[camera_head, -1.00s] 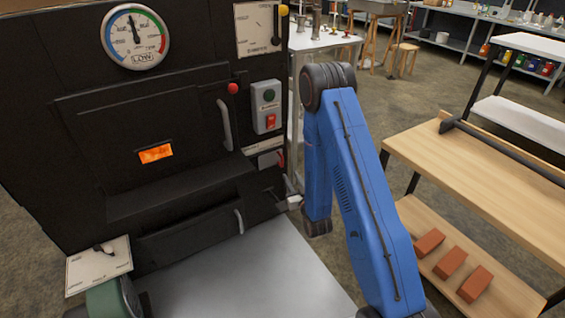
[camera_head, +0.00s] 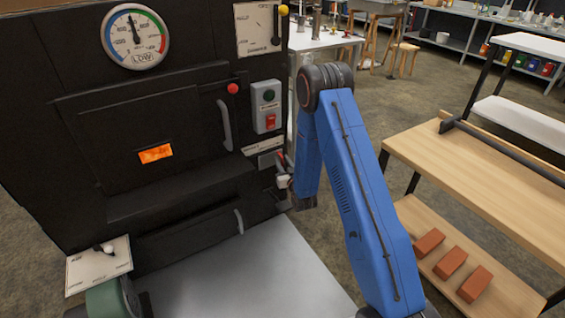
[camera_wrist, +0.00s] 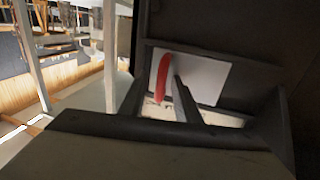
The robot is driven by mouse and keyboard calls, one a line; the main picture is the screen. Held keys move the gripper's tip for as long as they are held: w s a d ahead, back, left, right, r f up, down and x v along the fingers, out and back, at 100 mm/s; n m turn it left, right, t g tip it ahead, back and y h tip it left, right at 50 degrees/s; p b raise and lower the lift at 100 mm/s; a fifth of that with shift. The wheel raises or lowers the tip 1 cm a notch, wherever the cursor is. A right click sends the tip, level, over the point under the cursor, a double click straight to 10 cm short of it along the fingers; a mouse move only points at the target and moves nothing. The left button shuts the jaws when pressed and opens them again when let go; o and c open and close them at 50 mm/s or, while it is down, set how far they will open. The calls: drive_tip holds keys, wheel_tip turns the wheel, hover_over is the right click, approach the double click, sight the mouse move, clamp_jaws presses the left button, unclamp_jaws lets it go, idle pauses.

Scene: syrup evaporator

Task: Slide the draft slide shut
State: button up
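Contact cannot be told.
Above the plate is a switch box (camera_head: 267,107) with green and red buttons. A firebox door handle (camera_head: 225,125) and a lower door handle (camera_head: 239,221) stick out to the left. A wooden bench (camera_head: 480,170) with bricks stands at right. Open floor lies between.

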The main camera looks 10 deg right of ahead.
drive_tip(key=shift+c, duration=0.3)
clamp_jaws()
drive_tip(key=shift+w+d, duration=0.15)
drive_tip(key=shift+d, duration=0.4)
drive_tip(key=shift+w+d, duration=0.15)
drive_tip(key=shift+d, duration=0.35)
drive_tip(key=shift+o, duration=0.3)
unclamp_jaws()
drive_tip(key=shift+d, duration=0.15)
drive_tip(key=s+d, duration=0.2)
drive_tip(key=s, duration=1.5)
drive_tip(key=shift+s, duration=0.15)
